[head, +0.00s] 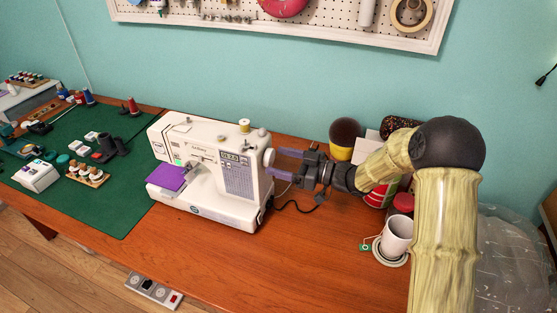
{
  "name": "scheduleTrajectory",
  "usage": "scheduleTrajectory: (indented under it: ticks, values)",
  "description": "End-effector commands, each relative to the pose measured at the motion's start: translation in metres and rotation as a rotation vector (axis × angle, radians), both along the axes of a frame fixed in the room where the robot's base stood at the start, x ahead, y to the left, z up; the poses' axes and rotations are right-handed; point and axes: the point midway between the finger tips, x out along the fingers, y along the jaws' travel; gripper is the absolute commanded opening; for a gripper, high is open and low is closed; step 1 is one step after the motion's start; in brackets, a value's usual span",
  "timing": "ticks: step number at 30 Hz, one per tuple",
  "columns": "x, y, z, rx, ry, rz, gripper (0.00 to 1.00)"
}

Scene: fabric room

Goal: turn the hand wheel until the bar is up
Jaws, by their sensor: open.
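A white sewing machine (205,165) stands on the wooden table. Its hand wheel (269,158) is on the right end of the machine. My gripper (277,164) reaches in from the right, with its two purple-grey fingers apart and pointing left. The fingertips are close to the wheel, one toward its upper side and one below it. I cannot tell whether they touch it. The bar at the needle end is too small to make out. A purple cloth (167,178) lies at the machine's left end, under the needle area.
A green mat (95,205) with spools and small items covers the table's left side. A white mug (396,236) on a saucer stands below my arm at right. A red can and a dark, yellow-based pot (342,153) stand behind it. The front middle of the wooden table (290,255) is clear.

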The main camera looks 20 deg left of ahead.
Motion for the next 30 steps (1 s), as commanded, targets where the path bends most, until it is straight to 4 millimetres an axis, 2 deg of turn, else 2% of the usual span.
scheduleTrajectory:
  ticks: [3,12,19,30]
  values:
    - [0.0003,0.0097,0.0003,0.001,0.0,0.001,0.7]
    - [0.0007,0.0114,0.0001,0.001,0.001,0.0,0.7]
    - [0.0007,0.0112,0.0,0.0,0.001,0.0,0.26]
    - [0.001,0.0111,-0.0013,-0.003,-0.035,0.0,0.26]
